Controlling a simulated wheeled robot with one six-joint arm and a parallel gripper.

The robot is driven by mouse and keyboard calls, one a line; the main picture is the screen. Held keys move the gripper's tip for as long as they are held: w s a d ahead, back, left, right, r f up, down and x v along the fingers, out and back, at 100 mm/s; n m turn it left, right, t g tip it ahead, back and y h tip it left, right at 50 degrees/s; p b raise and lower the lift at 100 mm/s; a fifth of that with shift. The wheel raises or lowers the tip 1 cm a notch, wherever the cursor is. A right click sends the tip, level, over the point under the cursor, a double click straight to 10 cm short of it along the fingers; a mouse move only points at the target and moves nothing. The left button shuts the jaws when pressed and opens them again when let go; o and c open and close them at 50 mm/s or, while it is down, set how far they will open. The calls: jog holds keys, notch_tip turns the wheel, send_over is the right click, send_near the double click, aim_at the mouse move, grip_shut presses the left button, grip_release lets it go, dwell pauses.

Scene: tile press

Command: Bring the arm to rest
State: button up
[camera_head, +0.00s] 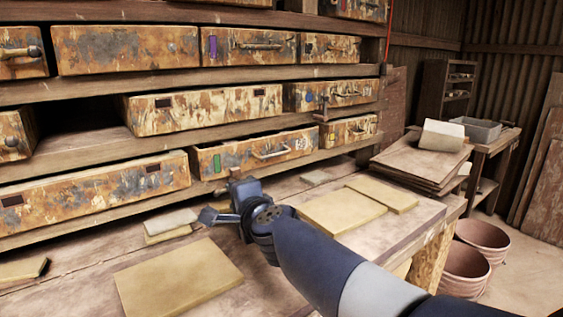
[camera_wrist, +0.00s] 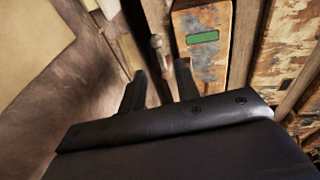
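My gripper (camera_head: 222,196) is above the near bench, in front of the lower drawers. In the wrist view its two dark fingers (camera_wrist: 160,88) are spread apart with a gap between them, and I see nothing clamped there. A small round-headed knob (camera_wrist: 155,42) shows just beyond the fingertips; I cannot tell whether it touches them. The drawer with a green label (camera_head: 254,151) is close behind my gripper, and its label side also shows in the wrist view (camera_wrist: 203,65). My arm reaches in from the lower right.
The wooden bench (camera_head: 95,285) carries flat tan slabs, one at the front (camera_head: 178,278) and one at the right (camera_head: 340,210). A long drawer (camera_head: 90,196) stands at the left. Stacked boards (camera_head: 415,165) and terracotta pots (camera_head: 483,238) are at the right. Open air surrounds the arm above the bench.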

aim_at(226, 191)
jog(key=x, duration=0.4)
jog(key=shift+w+a, duration=0.2)
jog(key=shift+w, duration=0.15)
